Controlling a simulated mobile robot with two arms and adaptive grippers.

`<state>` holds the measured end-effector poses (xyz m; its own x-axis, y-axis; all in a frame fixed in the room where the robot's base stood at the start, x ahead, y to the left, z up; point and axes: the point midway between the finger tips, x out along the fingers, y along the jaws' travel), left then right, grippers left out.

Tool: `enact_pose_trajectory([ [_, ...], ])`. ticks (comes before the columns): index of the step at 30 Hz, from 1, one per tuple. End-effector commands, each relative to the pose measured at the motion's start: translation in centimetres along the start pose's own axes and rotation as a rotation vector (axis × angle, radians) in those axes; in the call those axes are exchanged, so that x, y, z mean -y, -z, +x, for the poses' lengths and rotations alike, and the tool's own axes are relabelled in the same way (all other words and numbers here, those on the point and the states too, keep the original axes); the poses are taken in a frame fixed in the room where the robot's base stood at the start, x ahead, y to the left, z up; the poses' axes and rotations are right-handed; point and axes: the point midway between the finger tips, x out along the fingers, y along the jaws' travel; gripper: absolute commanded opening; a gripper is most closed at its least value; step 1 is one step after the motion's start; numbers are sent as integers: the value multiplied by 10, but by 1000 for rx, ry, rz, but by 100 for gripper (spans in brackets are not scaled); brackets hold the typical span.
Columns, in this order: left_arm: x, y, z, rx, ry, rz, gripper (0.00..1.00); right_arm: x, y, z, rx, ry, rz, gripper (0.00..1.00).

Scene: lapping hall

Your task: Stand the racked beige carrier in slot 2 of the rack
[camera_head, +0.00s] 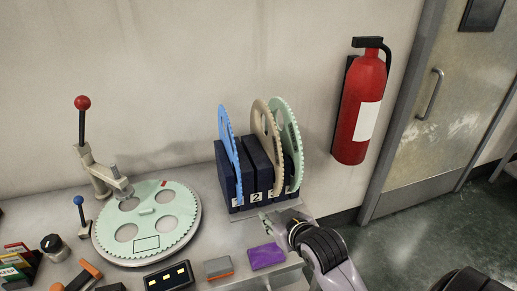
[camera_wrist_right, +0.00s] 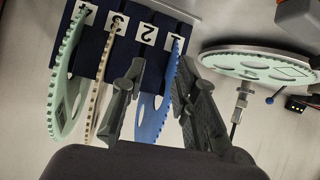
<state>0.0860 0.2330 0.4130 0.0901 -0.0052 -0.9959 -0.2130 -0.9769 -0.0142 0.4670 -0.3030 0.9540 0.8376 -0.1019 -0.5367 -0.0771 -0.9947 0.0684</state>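The dark blue rack (camera_head: 229,178) stands on the bench against the wall, its slots numbered 1 to 4 from the left; it shows upside down in the right wrist view (camera_wrist_right: 150,17). The beige carrier (camera_head: 259,117) stands upright in slot 3, and it also shows edge-on in the right wrist view (camera_wrist_right: 101,90). Slot 2 is empty. My right gripper (camera_head: 280,217) is in front of the rack, low near the bench edge. In the wrist view its fingers (camera_wrist_right: 155,105) are apart, with the blue carrier (camera_wrist_right: 158,118) appearing between them; contact cannot be told. My left gripper is out of view.
The blue carrier (camera_head: 226,130) stands in slot 1, the green carrier (camera_head: 291,130) in slot 4. A round plate with a green carrier (camera_head: 146,222) lies left of the rack. A purple block (camera_head: 266,256) and grey-orange block (camera_head: 219,268) lie in front. A fire extinguisher (camera_head: 360,105) hangs at right.

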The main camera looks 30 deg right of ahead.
Motion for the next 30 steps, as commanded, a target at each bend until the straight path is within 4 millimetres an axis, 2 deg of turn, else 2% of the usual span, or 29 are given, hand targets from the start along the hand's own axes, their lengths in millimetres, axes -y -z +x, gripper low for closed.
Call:
enact_pose_trajectory([
  [1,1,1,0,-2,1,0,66,-14,33,-2,-90,-23,18,28],
  [3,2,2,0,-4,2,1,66,-33,75,-10,-212,-52,44,28],
  [6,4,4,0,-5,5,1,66,-60,130,-28,-381,-93,77,28],
  [9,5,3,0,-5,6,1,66,-78,166,-45,-501,-120,102,28],
  [12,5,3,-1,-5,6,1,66,-88,183,-53,-556,-133,112,28],
  [14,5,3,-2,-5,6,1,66,-90,189,-50,-565,-135,115,28],
  [30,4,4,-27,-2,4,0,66,-105,240,34,-562,-134,113,28],
])
